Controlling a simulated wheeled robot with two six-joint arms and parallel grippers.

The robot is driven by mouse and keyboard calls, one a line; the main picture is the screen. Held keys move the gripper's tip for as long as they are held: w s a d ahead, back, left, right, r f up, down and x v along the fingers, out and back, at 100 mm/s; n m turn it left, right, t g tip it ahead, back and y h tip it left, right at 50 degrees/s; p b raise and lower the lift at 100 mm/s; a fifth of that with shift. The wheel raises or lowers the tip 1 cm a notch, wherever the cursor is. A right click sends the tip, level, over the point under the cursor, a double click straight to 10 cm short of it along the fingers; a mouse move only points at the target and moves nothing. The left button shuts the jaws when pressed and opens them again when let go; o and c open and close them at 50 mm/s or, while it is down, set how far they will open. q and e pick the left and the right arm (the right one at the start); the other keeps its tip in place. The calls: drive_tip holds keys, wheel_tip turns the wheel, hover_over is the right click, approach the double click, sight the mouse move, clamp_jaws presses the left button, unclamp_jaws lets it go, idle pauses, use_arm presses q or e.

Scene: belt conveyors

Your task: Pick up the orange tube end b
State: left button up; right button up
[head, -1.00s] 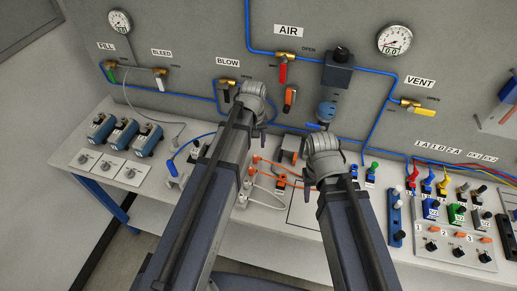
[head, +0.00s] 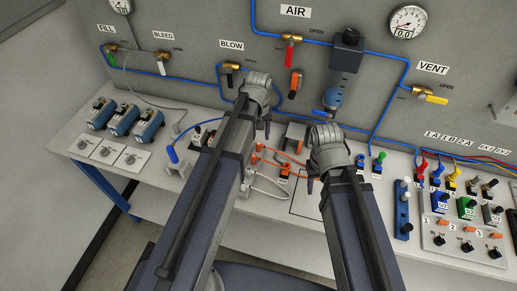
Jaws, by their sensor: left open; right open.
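A thin orange tube (head: 282,152) lies on the bench between my two arms. One orange end piece shows near a small block (head: 284,171) in front of my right wrist, and another part runs behind my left forearm. I cannot tell which end is b. My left gripper (head: 267,129) is mostly hidden behind its wrist, above the bench and left of the tube. My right gripper (head: 310,186) is mostly hidden below its wrist, just right of the tube. Both are open, and I see nothing held in either.
A grey panel (head: 190,60) with valves, gauges and blue pipes stands behind the bench. A control board (head: 466,235) with coloured valves and plugs is at right. A white tube (head: 268,190) lies near my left forearm.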

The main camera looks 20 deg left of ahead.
sight(259, 143)
use_arm(q)
drive_tip(key=f+b, duration=0.2)
drive_tip(key=f, duration=0.1)
drive_tip(key=f+b, duration=0.1)
drive_tip(key=shift+s+d+f+b, duration=0.1)
drive_tip(key=shift+s+f+b, duration=0.2)
drive_tip(key=shift+s+b, duration=0.1)
use_arm(e)
wheel_tip(259, 143, down, 4)
drive_tip(key=shift+f, duration=0.25)
use_arm(q)
drive_tip(key=shift+r, duration=0.1)
use_arm(e)
drive_tip(key=shift+r, duration=0.1)
use_arm(q)
drive_tip(key=shift+c, duration=0.4)
clamp_jaws()
